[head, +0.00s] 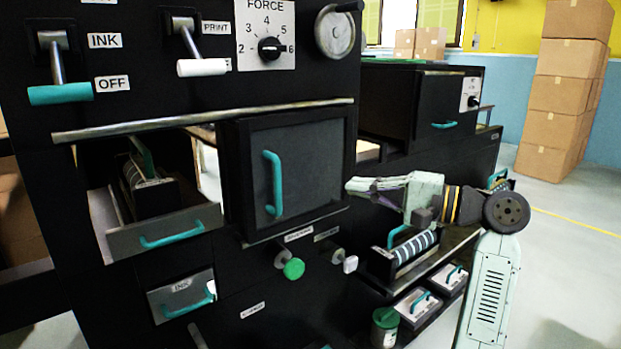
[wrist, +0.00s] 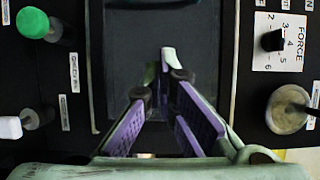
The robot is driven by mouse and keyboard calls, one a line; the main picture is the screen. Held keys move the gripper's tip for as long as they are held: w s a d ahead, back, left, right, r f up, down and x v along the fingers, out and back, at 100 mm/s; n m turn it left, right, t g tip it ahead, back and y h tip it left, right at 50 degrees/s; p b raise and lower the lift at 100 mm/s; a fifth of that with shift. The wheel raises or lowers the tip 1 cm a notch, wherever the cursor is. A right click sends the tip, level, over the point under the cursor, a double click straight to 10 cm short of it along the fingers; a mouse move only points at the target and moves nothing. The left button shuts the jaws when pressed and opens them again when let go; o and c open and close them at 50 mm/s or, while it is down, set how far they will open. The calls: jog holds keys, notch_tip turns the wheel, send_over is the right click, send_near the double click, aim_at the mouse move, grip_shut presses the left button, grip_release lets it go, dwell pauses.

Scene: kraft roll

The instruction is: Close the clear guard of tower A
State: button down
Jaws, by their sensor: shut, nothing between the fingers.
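The guard of tower A appears as a dark see-through framed panel (head: 315,165) with a vertical teal handle (head: 273,183) near its left side. It stands at the right of the tower front, beneath a metal rail (head: 200,119). I cannot tell whether it is fully shut. My gripper (head: 352,186) is at the panel's right edge in the head view, pointing left, shut and empty. In the wrist view the panel (wrist: 208,35) lies ahead of my gripper (wrist: 160,62); the handle is not clearly seen there. Contact with the panel cannot be told.
Left of the panel, an open drawer (head: 165,236) holds a roller unit. A green knob (head: 293,268) and a white knob (head: 350,264) stick out below. Levers (head: 60,93) and the FORCE dial (head: 269,48) sit above. A shelf with a striped roller (head: 412,247) is at lower right.

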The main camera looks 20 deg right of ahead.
jog(key=p, duration=0.3)
send_near(291, 175)
jog(key=x, duration=0.4)
jog(key=shift+w+a+r, duration=0.1)
jog(key=shift+w+a, duration=0.05)
jog(key=shift+a, duration=0.05)
jog(key=a, duration=0.1)
jog(key=s+a, duration=0.2)
jog(key=shift+a, duration=0.25)
